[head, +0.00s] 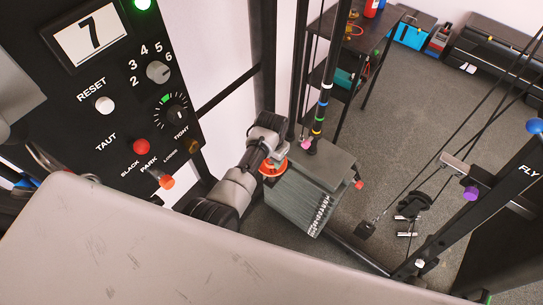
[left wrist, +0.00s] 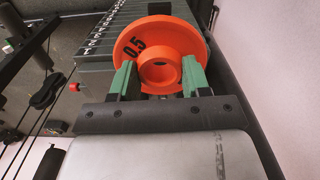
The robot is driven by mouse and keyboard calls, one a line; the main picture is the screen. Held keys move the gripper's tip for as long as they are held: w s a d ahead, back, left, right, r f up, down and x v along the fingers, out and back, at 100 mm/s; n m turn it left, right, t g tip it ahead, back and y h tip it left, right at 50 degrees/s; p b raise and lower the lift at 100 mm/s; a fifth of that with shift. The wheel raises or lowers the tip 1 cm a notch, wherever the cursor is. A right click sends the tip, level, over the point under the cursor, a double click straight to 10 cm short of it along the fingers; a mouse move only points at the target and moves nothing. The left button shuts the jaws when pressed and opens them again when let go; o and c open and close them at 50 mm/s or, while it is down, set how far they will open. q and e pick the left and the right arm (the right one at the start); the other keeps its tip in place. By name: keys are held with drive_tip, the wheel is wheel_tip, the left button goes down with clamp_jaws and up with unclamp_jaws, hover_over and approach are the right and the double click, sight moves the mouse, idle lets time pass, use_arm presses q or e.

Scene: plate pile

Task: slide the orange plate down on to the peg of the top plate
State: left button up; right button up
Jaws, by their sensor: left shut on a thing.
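The orange plate (left wrist: 175,32), marked 0.5, is in my left gripper (left wrist: 160,78). The green fingertips are shut on its raised round hub, one on each side. In the head view the orange plate (head: 272,170) shows as a small disc under the left gripper (head: 271,158), at the near left end of the weight stack. The grey top plate (head: 327,163) of the stack (head: 300,204) lies beside and beyond it. The top plate's peg is not visible; the orange plate and gripper hide that end. I cannot tell whether the plate is around the peg. My right gripper is not in view.
A black control panel (head: 118,100) with knobs stands at the left. A banded rod (head: 322,105) rises from the stack, close to my left gripper. A black frame post (head: 263,60) stands behind my arm. Cables and a pulley frame (head: 470,190) are at the right, with open floor between.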

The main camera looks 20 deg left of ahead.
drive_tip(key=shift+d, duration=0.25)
use_arm(q)
drive_tip(key=shift+f, duration=0.1)
drive_tip(key=shift+f+b, duration=0.35)
drive_tip(key=shift+f, duration=0.3)
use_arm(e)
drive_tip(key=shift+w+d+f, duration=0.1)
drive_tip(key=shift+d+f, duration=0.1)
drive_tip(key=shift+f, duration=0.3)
use_arm(q)
drive_tip(key=shift+f, duration=0.1)
drive_tip(key=shift+f, duration=0.25)
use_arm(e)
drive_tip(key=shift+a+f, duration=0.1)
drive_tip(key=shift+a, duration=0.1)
